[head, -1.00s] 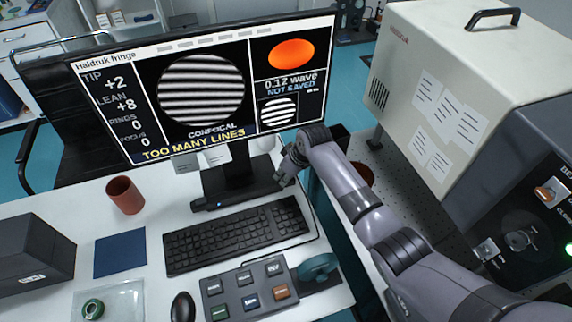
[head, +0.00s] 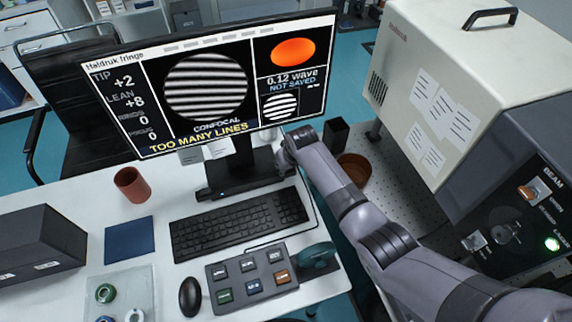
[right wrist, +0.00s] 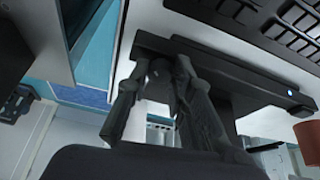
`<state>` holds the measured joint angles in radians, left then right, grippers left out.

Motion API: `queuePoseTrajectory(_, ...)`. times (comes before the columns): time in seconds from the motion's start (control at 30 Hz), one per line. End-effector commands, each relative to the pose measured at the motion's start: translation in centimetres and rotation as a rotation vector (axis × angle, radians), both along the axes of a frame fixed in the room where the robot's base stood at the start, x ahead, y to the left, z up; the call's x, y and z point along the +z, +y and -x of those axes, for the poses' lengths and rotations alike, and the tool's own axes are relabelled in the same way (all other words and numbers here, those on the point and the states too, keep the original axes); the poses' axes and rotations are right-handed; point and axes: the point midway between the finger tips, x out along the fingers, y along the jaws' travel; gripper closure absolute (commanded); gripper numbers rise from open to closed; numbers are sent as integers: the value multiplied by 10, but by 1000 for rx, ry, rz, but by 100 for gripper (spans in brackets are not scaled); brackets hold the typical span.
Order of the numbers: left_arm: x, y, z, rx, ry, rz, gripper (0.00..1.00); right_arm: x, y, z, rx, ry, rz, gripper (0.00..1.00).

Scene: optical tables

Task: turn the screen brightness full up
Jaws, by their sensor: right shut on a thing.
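The monitor's screen (head: 215,85) is lit and shows striped fringes, an orange oval and the words "TOO MANY LINES". Its dark stand (head: 232,165) has a long black bar (head: 225,190) along the front, with a small blue light. In the right wrist view the bar (right wrist: 250,85) runs from the fingers toward the blue light. My right gripper (head: 284,170) is at the bar's right end. In the right wrist view its fingers (right wrist: 160,85) are closed on a small dark knob-like part there, mostly hidden between them. My left gripper is not in view.
The keyboard (head: 240,222) and a button pad (head: 250,277) lie in front of the stand, with a mouse (head: 190,296). A red-brown cup (head: 132,185) stands left. A large beige housing (head: 450,75) and a perforated table lie right of my arm.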

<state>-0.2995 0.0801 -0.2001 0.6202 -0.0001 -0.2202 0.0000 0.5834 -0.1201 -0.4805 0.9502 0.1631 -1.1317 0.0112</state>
Motion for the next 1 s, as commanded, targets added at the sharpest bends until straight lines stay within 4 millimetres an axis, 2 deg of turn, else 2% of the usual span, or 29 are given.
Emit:
queuePoseTrajectory(0.17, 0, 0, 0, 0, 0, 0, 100, 1, 0, -1, 1, -2, -1, 100)
queuePoseTrajectory(0.2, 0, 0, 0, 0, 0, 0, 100, 1, 0, -1, 1, -2, -1, 77)
queuePoseTrajectory(0.47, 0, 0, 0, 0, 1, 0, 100, 0, 0, 0, 2, -1, 0, 60)
queuePoseTrajectory(0.8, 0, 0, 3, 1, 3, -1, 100, 1, 0, 0, 2, -1, 0, 59)
queuePoseTrajectory(1.0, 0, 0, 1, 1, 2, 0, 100, 15, -2, 4, 2, -4, -2, 59)
